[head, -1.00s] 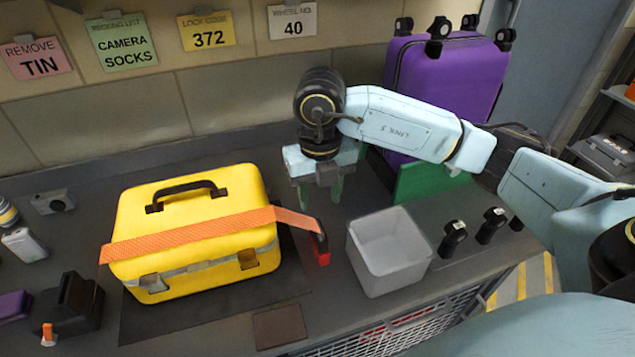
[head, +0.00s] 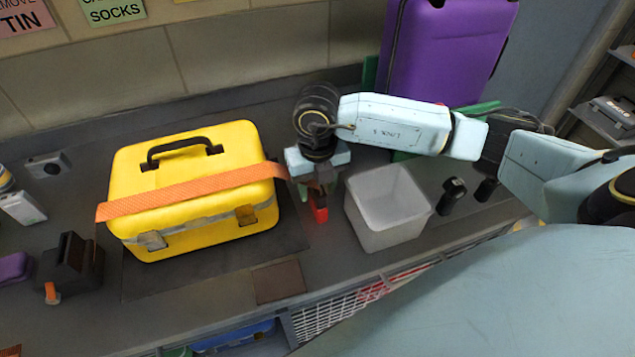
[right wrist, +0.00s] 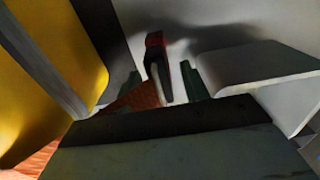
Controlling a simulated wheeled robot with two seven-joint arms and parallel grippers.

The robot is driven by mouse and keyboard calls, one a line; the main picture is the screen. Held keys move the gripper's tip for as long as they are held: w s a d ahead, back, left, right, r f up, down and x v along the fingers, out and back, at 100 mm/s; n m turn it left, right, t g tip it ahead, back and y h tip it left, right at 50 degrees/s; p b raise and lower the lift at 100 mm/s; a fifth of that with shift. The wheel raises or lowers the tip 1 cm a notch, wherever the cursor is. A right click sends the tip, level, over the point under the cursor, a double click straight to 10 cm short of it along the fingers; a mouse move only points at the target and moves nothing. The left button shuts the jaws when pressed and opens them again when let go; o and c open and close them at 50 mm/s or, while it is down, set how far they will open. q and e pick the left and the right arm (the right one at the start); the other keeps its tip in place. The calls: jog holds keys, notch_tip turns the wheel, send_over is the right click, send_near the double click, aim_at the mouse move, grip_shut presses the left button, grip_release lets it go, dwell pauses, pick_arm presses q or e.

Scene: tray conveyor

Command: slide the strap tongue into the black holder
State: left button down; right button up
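The orange strap (head: 190,190) lies across the yellow case (head: 245,140). Its right end runs to a red piece (head: 318,208) on the bench, partly hidden behind my right gripper (head: 318,185). In the right wrist view a red and dark upright piece (right wrist: 158,70), which looks like the strap tongue, shows between two green fingertips (right wrist: 162,85). The fingers are apart, with visible gaps on both sides. A black block-like piece (head: 75,262) with an orange bit stands left of the case; I cannot tell if it is the holder. My left gripper is out of view.
A pale open bin (head: 390,215) stands just right of my right gripper. Black knobs (head: 452,195) stand beyond it. A purple suitcase (head: 445,50) is at the back right.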

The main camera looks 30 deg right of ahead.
grip_shut()
jog(key=shift+r, duration=0.25)
jog(key=shift+r+p, duration=1.85)
jog(key=shift+r, duration=0.45)
jog(key=shift+r, duration=0.2)
jog(key=shift+r+p, duration=1.55)
jog(key=shift+r, duration=0.4)
